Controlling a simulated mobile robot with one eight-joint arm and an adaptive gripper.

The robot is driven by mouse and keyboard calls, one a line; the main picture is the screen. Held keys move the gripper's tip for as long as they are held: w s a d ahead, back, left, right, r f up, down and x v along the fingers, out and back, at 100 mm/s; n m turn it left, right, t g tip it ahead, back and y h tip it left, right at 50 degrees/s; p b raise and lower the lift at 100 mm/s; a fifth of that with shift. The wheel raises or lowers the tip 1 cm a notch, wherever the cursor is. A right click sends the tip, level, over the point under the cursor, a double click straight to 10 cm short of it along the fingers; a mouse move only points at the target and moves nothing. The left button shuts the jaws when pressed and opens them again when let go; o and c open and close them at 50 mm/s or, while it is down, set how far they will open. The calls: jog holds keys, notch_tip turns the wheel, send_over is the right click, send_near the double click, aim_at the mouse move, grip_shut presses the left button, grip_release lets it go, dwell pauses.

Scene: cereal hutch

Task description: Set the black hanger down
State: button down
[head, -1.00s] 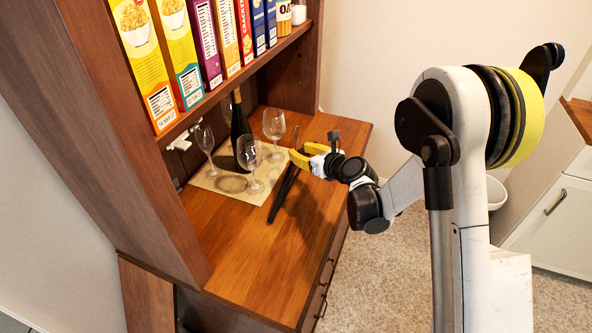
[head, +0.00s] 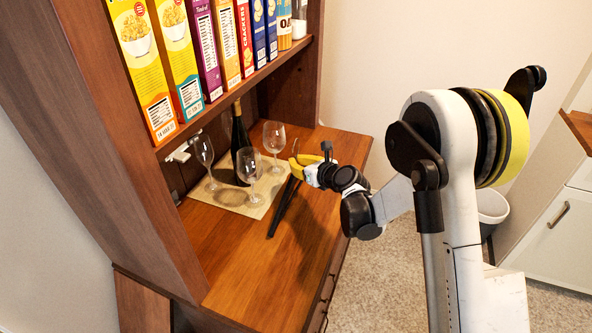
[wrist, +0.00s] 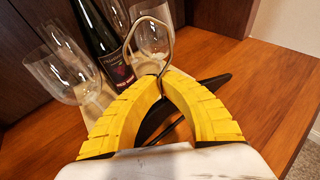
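The black hanger (head: 285,207) hangs from my gripper (head: 294,168) over the wooden counter, in front of the glasses and bottle. In the wrist view, the two yellow fingers of my gripper (wrist: 163,84) meet at the base of the hanger's metal hook. The hook (wrist: 126,50) rises above the fingertips, and the black body (wrist: 207,86) shows behind and between the fingers. Its lower end is close to the counter in the head view. I cannot tell whether it touches the wood. Part of the hanger is hidden by my fingers.
A dark wine bottle (head: 240,145) and several wine glasses (head: 251,172) stand on a beige mat (head: 222,195) behind the hanger. Cereal boxes (head: 138,60) fill the shelf above. The near part of the counter (head: 235,265) is clear. The hutch's side panel (head: 120,140) stands at left.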

notch_tip(320, 180, up, 5)
jog(key=p, duration=0.2)
jog(key=shift+d+f+p, duration=0.1)
jog(key=shift+d+p, duration=0.05)
jog(key=shift+p, duration=0.15)
jog(key=s+d+r+p, duration=0.3)
jog(key=s+d+r, duration=0.2)
jog(key=d, duration=0.5)
jog(key=shift+s+r+p, duration=0.3)
jog(key=shift+s+r, duration=0.05)
jog(key=shift+r, duration=0.2)
